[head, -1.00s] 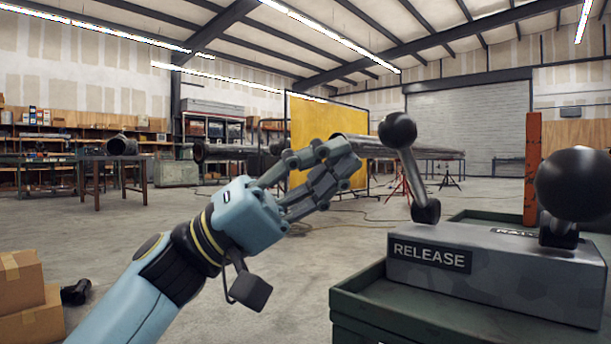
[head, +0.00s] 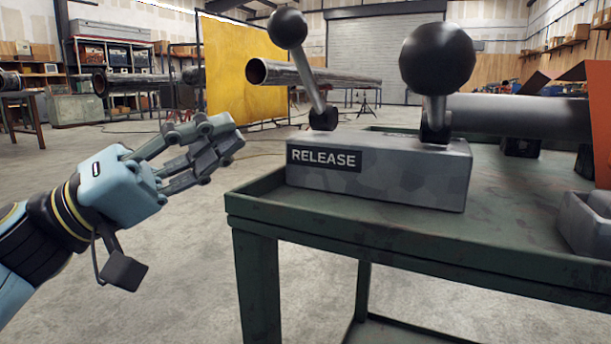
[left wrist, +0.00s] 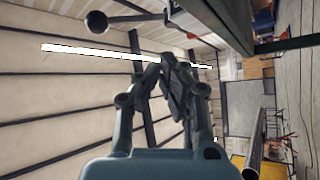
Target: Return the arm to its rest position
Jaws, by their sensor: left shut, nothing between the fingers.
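My left gripper (head: 232,138) is at the left of the head view, shut and empty, pointing up and to the right. It is in the air left of the grey lever box (head: 400,172) and apart from it. The box has a RELEASE label (head: 324,158) and two levers with black ball knobs, a left knob (head: 288,28) and a larger right knob (head: 437,58). In the left wrist view my shut fingers (left wrist: 168,62) fill the middle, with a black ball knob (left wrist: 96,22) at the upper left. My right gripper is not in view.
The box stands on a green metal table (head: 350,230) with its front edge toward me. A grey pipe (head: 520,116) lies behind the box at the right. A yellow screen (head: 238,65) stands further back. The floor between my left arm and the table is clear.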

